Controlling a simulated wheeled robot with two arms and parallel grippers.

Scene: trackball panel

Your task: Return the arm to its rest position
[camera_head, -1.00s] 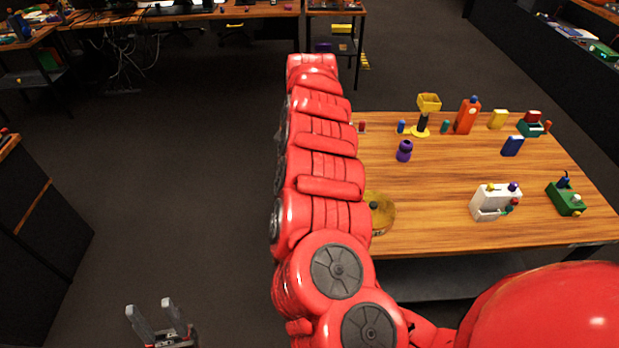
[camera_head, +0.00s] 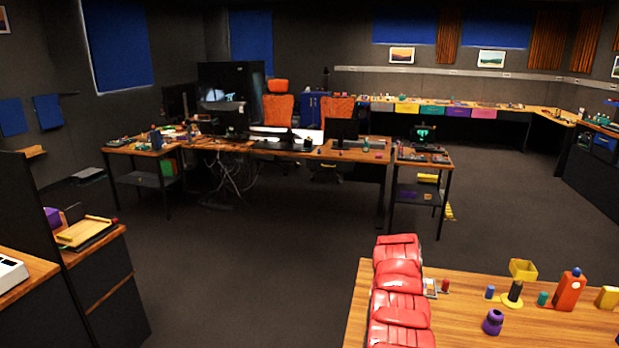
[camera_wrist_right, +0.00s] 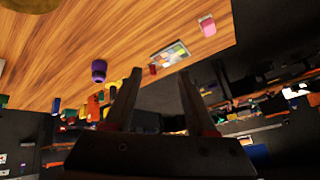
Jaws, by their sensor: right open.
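My red right arm (camera_head: 401,295) rises from the bottom edge of the head view, over the left part of the wooden table (camera_head: 465,333). Its gripper does not show in the head view. In the right wrist view my right gripper (camera_wrist_right: 160,76) has its two fingers well apart with nothing between them. The table (camera_wrist_right: 130,28) appears tilted beyond the fingers there. My left gripper is in neither current view.
A cluttered desk (camera_head: 378,158) stands farther back. Open floor (camera_head: 250,270) lies left of the table.

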